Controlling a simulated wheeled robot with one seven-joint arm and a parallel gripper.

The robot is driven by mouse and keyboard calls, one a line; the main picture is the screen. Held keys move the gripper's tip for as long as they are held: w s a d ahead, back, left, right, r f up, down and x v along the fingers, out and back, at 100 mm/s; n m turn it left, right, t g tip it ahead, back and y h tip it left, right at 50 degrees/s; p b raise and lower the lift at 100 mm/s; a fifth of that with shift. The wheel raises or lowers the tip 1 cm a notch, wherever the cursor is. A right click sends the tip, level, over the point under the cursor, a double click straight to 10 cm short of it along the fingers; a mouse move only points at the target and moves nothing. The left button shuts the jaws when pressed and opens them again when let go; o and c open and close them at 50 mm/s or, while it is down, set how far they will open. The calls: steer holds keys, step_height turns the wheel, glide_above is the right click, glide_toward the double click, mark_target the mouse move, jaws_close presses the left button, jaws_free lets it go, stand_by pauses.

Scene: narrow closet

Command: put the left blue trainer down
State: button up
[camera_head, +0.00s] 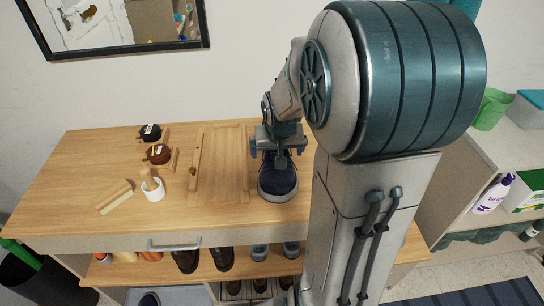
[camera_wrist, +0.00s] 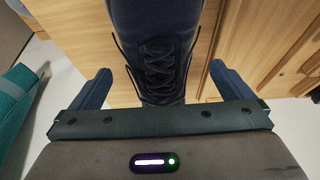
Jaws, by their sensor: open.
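A dark blue trainer (camera_head: 278,184) with a pale sole edge stands on the wooden worktop, just right of a flat wooden panel, in the head view. In the wrist view the laced blue trainer (camera_wrist: 158,45) fills the top middle. My gripper (camera_head: 279,148) is over the trainer. In the wrist view its fingers (camera_wrist: 160,88) are spread wide, one on each side of the shoe, with gaps between them and it. The gripper is open and holds nothing. The gripper and arm hide part of the shoe in the head view.
The worktop (camera_head: 100,165) carries a wooden panel (camera_head: 222,165), a white mortar (camera_head: 153,190), two small dark pots (camera_head: 157,153) and a wooden block (camera_head: 112,196). Several shoes (camera_head: 186,260) stand on the shelf below. A side shelf (camera_head: 520,145) stands at right.

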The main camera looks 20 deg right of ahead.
steer(key=shift+x, duration=3.2)
steer(key=shift+w+r, duration=0.1)
steer(key=shift+w, duration=0.1)
steer(key=c, duration=1)
steer(key=shift+r, duration=0.5)
steer(key=shift+c, duration=0.2)
step_height(320, 180, up, 3)
steer(key=shift+w+d, duration=0.1)
steer(key=s+d+r, duration=0.7)
steer(key=s+d, duration=0.1)
steer(key=shift+s, duration=0.2)
